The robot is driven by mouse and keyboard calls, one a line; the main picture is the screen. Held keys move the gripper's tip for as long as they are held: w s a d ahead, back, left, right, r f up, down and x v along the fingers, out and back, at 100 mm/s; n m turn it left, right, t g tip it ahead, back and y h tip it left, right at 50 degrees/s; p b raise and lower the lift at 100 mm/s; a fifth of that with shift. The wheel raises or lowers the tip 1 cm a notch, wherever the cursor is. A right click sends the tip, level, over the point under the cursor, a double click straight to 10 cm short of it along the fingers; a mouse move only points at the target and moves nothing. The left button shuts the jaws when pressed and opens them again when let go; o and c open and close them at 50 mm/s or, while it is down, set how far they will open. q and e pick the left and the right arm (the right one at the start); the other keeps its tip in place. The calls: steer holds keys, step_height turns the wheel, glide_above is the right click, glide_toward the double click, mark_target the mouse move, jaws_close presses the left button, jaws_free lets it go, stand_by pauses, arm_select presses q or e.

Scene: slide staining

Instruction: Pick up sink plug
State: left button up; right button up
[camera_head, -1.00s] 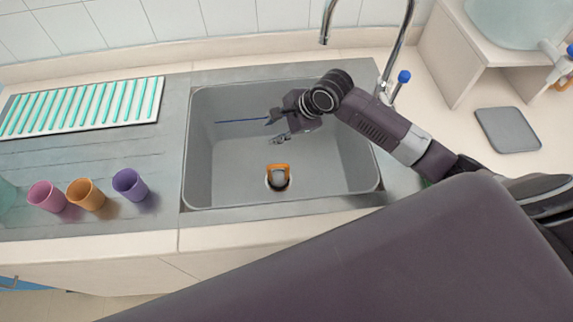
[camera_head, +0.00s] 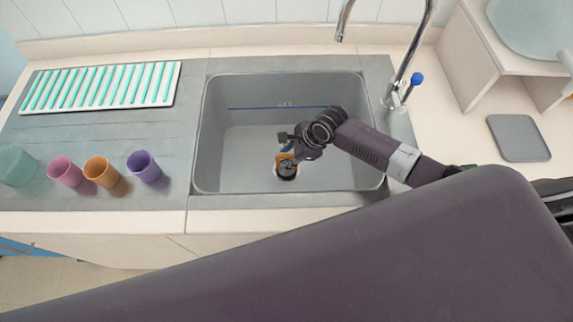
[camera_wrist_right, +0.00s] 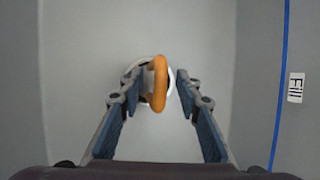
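The sink plug (camera_head: 286,172) sits over the drain on the sink floor, with an orange ring handle. In the right wrist view the orange ring (camera_wrist_right: 159,84) stands upright between the fingers, over the white-rimmed drain. My right gripper (camera_head: 287,151) is down in the sink at the plug and hides part of it. Its fingers are open in the right wrist view (camera_wrist_right: 160,88), one on each side of the ring, with a gap on both sides. My left gripper is not in view.
The sink (camera_head: 225,150) has a blue fill line (camera_head: 255,107) on its back wall. A tap (camera_head: 398,75) stands behind it at the right. Purple (camera_head: 145,167), orange (camera_head: 101,171) and pink (camera_head: 65,171) cups and a striped rack (camera_head: 100,88) are on the left.

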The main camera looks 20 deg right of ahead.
steer(key=shift+c, duration=0.3)
jaws_close()
steer(key=shift+r, duration=0.1)
stand_by(0.4)
